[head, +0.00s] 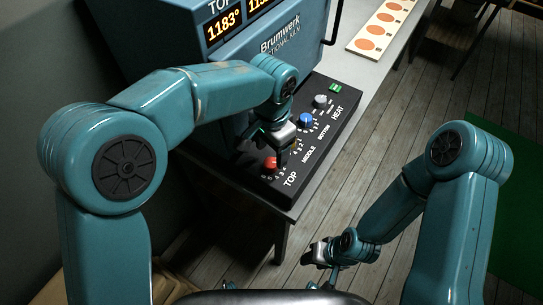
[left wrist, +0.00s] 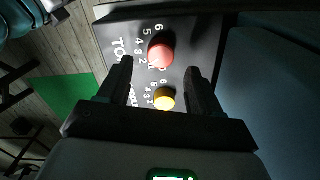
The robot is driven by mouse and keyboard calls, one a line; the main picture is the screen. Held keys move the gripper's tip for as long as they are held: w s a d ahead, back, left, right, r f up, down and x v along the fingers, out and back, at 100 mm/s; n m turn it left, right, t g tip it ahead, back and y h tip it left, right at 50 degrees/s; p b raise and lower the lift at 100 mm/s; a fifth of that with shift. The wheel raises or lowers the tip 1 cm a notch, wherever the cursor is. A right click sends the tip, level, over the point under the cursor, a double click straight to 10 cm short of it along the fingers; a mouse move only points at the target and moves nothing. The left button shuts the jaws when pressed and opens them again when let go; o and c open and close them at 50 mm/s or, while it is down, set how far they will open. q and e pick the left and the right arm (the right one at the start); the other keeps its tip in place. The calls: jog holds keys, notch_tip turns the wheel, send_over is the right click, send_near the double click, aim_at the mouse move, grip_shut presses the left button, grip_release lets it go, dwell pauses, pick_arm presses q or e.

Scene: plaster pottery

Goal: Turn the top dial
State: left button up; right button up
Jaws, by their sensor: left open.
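The top dial is a red knob (head: 270,163) at the near left end of a black control panel (head: 262,182), beside the white word TOP. It also shows in the left wrist view (left wrist: 161,56), between and just beyond my fingertips. My left gripper (head: 270,148) is over that end of the panel in the head view. In the left wrist view, its fingers (left wrist: 158,66) are spread wide, with nothing held between them. I cannot tell how high they are above the red dial. My right gripper (head: 322,267) hangs low over the floor, away from the panel; its jaws are unclear.
A yellow dial (left wrist: 165,99) sits close to the red one. A blue dial (head: 305,119), a grey dial (head: 321,100) and a green switch (head: 335,87) follow along the panel. The blue kiln (head: 240,60) rises directly behind. A board with orange discs (head: 375,29) lies farther back.

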aim_at(271, 163)
pick_arm(q)
jog(key=f, duration=0.3)
jog(key=shift+s+a+f, duration=0.15)
jog(key=shift+s+a, duration=0.1)
jog(key=shift+s, duration=0.05)
jog(key=shift+w+d+f, duration=0.15)
jog(key=shift+w+f, duration=0.15)
jog(key=shift+f, duration=0.15)
jog(key=shift+s+r, duration=0.1)
jog(key=shift+s, duration=0.1)
jog(key=c, duration=1)
jog(key=shift+c, duration=0.2)
pick_arm(e)
jog(key=shift+s+a+r, duration=0.15)
jog(key=shift+s, duration=0.15)
